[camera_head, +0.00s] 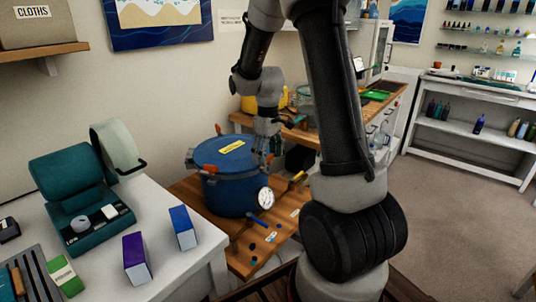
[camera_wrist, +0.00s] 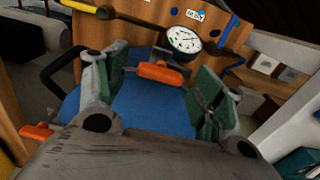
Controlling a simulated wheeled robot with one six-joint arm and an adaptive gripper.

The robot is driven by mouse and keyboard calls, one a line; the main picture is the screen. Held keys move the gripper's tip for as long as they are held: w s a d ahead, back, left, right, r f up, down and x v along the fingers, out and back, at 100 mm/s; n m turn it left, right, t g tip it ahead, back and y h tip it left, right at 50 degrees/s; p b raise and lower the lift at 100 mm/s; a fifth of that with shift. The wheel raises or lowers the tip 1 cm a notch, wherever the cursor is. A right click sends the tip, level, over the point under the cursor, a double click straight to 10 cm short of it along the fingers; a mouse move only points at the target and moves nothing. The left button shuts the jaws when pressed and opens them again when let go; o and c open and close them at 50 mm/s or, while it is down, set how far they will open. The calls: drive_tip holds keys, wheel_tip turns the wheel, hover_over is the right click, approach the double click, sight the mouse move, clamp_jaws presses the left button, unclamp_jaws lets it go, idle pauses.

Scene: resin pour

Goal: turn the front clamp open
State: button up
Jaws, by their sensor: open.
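The blue pressure pot (camera_head: 235,188) stands on the wooden bench with its lid on, and a round white gauge (camera_head: 265,197) sits at its front. In the wrist view, the orange front clamp (camera_wrist: 160,72) lies across the lid's edge beside the gauge (camera_wrist: 183,40). My gripper (camera_wrist: 153,88) is open, its green-padded fingers either side of the clamp with gaps between. In the head view my gripper (camera_head: 268,148) hangs over the pot's right side; I cannot make out the front clamp there. Another orange clamp (camera_head: 210,168) shows at the pot's left.
One more orange clamp (camera_wrist: 37,131) is at lower left in the wrist view. A yellow-handled tool (camera_head: 298,179) and a blue tool (camera_head: 259,219) lie near the pot. Floor at right is clear.

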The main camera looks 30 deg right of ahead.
sight(268, 156)
wheel_tip(268, 156, up, 12)
idle(0.5)
idle(0.4)
drive_tip(key=s+a+r+m+t, duration=0.2)
drive_tip(key=s+r, duration=0.1)
drive_tip(key=s, duration=0.9)
drive_tip(key=s+a+r+m+t, duration=0.2)
drive_tip(key=s+a+r, duration=0.1)
drive_tip(key=s, duration=0.9)
drive_tip(key=shift+r, duration=0.2)
drive_tip(key=shift+s, duration=0.1)
